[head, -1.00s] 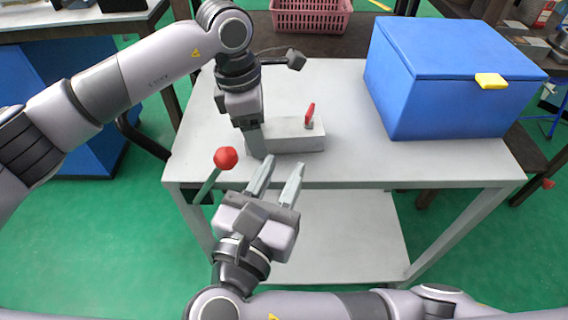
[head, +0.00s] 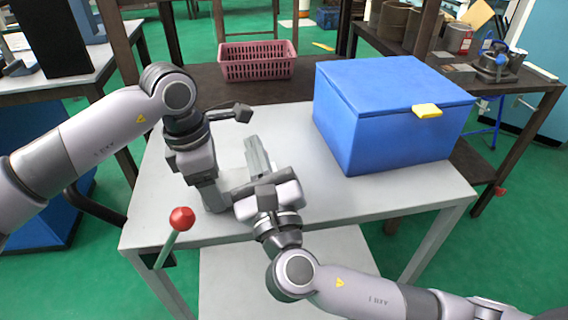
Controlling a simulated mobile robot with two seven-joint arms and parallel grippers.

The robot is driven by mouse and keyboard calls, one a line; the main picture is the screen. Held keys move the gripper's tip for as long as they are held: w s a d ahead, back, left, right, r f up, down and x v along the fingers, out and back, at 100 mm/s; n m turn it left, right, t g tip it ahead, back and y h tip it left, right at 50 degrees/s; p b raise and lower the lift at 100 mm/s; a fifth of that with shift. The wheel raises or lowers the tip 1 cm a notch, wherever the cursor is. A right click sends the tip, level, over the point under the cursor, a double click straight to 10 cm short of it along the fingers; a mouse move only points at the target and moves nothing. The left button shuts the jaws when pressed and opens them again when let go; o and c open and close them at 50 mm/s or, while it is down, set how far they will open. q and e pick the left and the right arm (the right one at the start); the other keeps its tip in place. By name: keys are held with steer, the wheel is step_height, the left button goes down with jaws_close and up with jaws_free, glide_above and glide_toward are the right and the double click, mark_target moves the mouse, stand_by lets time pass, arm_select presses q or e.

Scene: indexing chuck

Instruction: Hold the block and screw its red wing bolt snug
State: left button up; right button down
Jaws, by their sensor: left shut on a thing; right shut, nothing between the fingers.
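The pale grey block (head: 239,178) lies on the grey table and is mostly hidden behind my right gripper. My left gripper (head: 214,205) reaches down from the left and is shut on the block's left end. My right gripper (head: 252,143) comes from the lower right, lying over the block. Its fingers point away toward the back of the table, shut with nothing between them. The red wing bolt is not visible now; my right gripper covers that area.
A large blue box (head: 385,125) with a yellow latch stands on the table's right side. A lever with a red ball (head: 181,218) rises at the table's front left edge. A pink basket (head: 257,62) sits behind. The table (head: 320,200) is clear at front right.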

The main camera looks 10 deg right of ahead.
steer(key=d+n+y, duration=0.1)
steer(key=n+y, duration=0.1)
steer(key=w+d+n+g+y, duration=0.1)
steer(key=n+y, duration=0.1)
steer(key=n, duration=0.1)
steer(key=w+d+r+n+y, duration=0.1)
steer(key=n+y, duration=0.1)
steer(key=y, duration=0.1)
steer(key=shift+w+d+n+g, duration=0.2)
steer(key=shift+n+g, duration=0.1)
steer(key=shift+n, duration=0.1)
steer(key=s+d+f+n+g+y, duration=0.15)
steer(key=s+d+n+g, duration=0.25)
steer(key=d+n+g, duration=0.4)
steer(key=s+d+n+g+y, duration=0.3)
steer(key=d+n+g, duration=0.35)
steer(key=n, duration=0.35)
steer(key=shift+h, duration=0.25)
steer(key=x, duration=0.4)
steer(key=r+x, duration=0.1)
steer(key=x, duration=0.9)
steer(key=shift+s+a+r, duration=0.15)
steer(key=shift+s+a, duration=0.1)
steer(key=shift+a, duration=0.2)
steer(key=shift+s+a, duration=0.15)
steer(key=shift+a, duration=0.5)
